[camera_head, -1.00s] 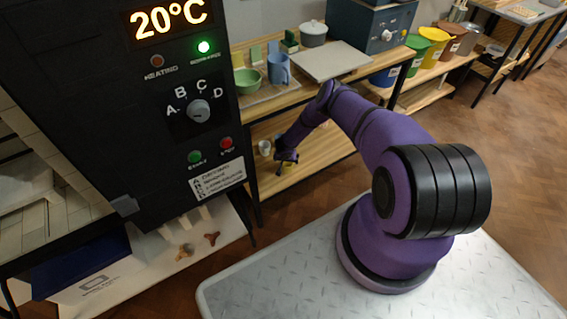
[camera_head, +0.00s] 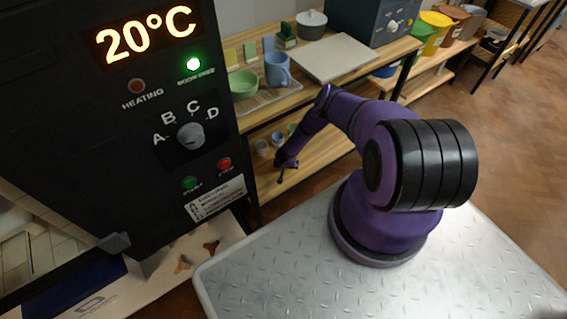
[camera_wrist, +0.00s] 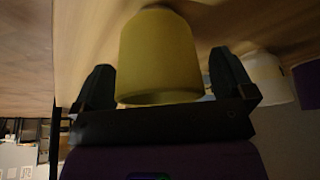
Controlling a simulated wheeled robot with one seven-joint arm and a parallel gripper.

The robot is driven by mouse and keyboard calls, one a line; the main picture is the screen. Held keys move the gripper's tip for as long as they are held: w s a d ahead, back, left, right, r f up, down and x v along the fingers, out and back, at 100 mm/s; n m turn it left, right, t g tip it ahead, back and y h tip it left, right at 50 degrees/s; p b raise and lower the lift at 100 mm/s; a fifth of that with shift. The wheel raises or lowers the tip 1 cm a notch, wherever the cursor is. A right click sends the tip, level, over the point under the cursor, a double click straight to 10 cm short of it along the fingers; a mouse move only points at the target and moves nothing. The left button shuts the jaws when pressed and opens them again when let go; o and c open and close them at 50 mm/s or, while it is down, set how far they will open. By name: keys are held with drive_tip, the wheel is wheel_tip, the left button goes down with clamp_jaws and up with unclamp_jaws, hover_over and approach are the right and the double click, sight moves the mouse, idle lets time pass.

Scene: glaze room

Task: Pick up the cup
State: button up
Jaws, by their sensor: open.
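A yellow cup (camera_wrist: 158,52) fills the top middle of the wrist view, apparently upside down in the picture, against a wooden board. My gripper (camera_wrist: 162,68) is open, with one finger on each side of the cup and gaps visible between. In the head view my gripper (camera_head: 284,172) is small and dark at the lower shelf; I cannot make out the yellow cup there. A whitish cup (camera_wrist: 266,78) is just beyond the right finger in the wrist view.
Small cups (camera_head: 262,147) stand on the lower wooden shelf (camera_head: 318,160) behind my gripper. Above are a blue mug (camera_head: 278,70), a green bowl (camera_head: 243,84) and a grey board (camera_head: 335,57). The black kiln panel (camera_head: 120,190) stands close on the left.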

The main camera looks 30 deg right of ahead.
drive_tip(key=shift+f, duration=0.25)
drive_tip(key=shift+w, duration=0.1)
drive_tip(key=c, duration=1)
drive_tip(key=shift+r, duration=0.2)
